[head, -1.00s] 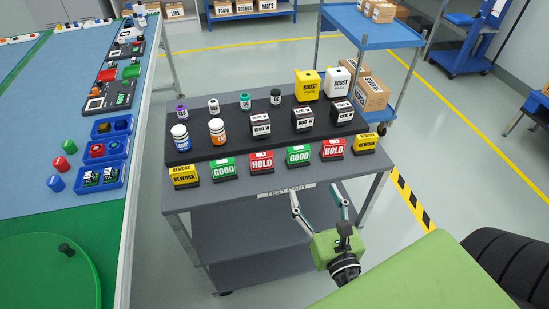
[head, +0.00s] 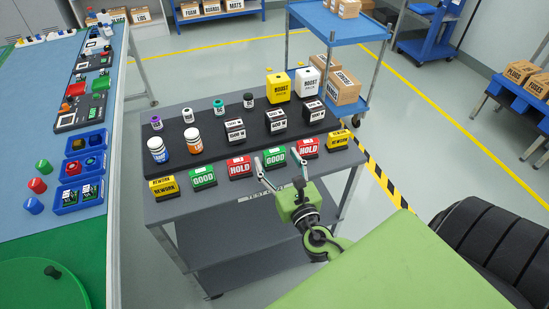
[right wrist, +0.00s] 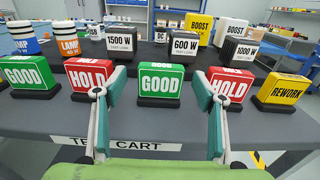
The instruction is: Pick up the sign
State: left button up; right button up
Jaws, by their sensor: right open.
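A row of small block signs stands along the front of the grey test cart (head: 250,197). From left to right they are a yellow REWORK sign (head: 164,188), a green GOOD sign (head: 203,177), a red HOLD sign (head: 239,167), a second green GOOD sign (head: 275,157), a second red HOLD sign (head: 308,148) and a second yellow REWORK sign (head: 339,139). My right gripper (head: 278,170) is open and empty at the cart's front edge. In the right wrist view its fingers (right wrist: 160,100) point forward, with the second GOOD sign (right wrist: 160,82) framed between them. My left gripper is out of view.
Behind the signs, a black raised shelf (head: 196,151) holds bottles, labelled cubes, a yellow boost pack (head: 279,87) and a white boost pack (head: 307,82). A blue cart (head: 335,22) stands behind. A blue-topped line table (head: 35,120) is at left.

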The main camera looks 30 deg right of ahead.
aim_at(276, 156)
jog(key=shift+x, duration=1.55)
jog(key=shift+f, duration=0.1)
jog(key=c, duration=1.3)
jog(key=shift+o, duration=0.2)
